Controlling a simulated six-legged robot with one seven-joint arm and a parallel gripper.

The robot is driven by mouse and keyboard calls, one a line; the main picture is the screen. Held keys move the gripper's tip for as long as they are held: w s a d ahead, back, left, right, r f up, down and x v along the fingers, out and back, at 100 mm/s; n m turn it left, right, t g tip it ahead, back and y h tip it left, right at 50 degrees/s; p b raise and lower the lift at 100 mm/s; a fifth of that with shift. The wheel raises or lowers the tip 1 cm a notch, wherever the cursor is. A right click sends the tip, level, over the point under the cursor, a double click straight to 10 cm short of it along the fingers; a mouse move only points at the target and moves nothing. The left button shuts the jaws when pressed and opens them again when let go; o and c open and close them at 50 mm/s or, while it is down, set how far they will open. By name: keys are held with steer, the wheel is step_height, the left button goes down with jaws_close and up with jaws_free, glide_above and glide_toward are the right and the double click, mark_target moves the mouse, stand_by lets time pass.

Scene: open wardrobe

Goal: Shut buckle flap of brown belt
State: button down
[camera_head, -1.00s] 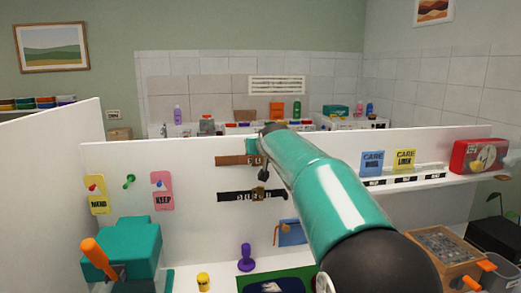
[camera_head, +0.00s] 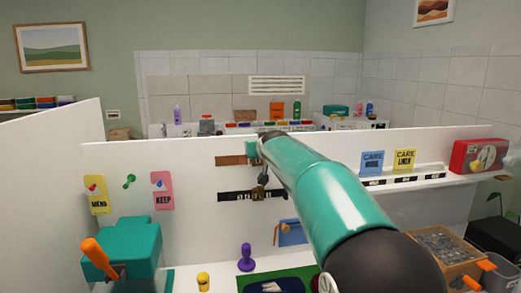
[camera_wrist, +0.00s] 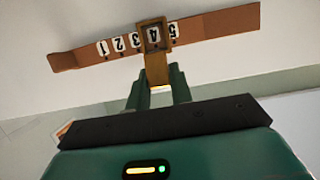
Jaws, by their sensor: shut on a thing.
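The brown belt (camera_head: 230,160) is on the white panel, with its right part hidden behind my arm. In the wrist view the brown belt (camera_wrist: 88,54) runs across the top, tilted, with numbered white tags. Its brass-coloured buckle frame (camera_wrist: 167,33) surrounds one tag, and the buckle flap (camera_wrist: 157,72) stands out from the frame toward my gripper. My gripper (camera_wrist: 158,91) is shut on the flap, with a green finger on each side. In the head view a teal part of my gripper (camera_head: 252,149) shows at the belt.
A black belt (camera_head: 234,196) with a buckle is on the panel just below. A blue pouch (camera_head: 291,233) hangs lower, partly behind my arm. A shelf (camera_head: 405,181) with blue and yellow cards is at right. Pink and yellow tags hang at left.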

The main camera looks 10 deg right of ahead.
steer(key=t, duration=0.1)
steer(key=f+t, duration=0.1)
steer(key=shift+s+f+t, duration=0.2)
steer(key=shift+t, duration=0.1)
steer(key=t, duration=0.1)
steer(key=f+t, duration=0.1)
steer(key=t, duration=0.1)
steer(key=shift+f+t, duration=0.3)
steer(key=t, duration=0.1)
steer(key=f+t, duration=0.1)
steer(key=t, duration=0.1)
steer(key=shift+w+f+t, duration=0.2)
steer(key=shift+w+t, duration=0.05)
steer(key=shift+t, duration=0.05)
steer(key=shift+w+f+t, duration=0.15)
steer(key=shift+f+t, duration=0.05)
steer(key=shift+t, duration=0.55)
steer(key=shift+w+f+t, duration=0.1)
steer(key=shift+f+t, duration=0.05)
steer(key=shift+t, duration=0.6)
steer(key=c, duration=1.2)
jaws_free()
steer(key=shift+w, duration=0.1)
steer(key=shift+c, duration=0.2)
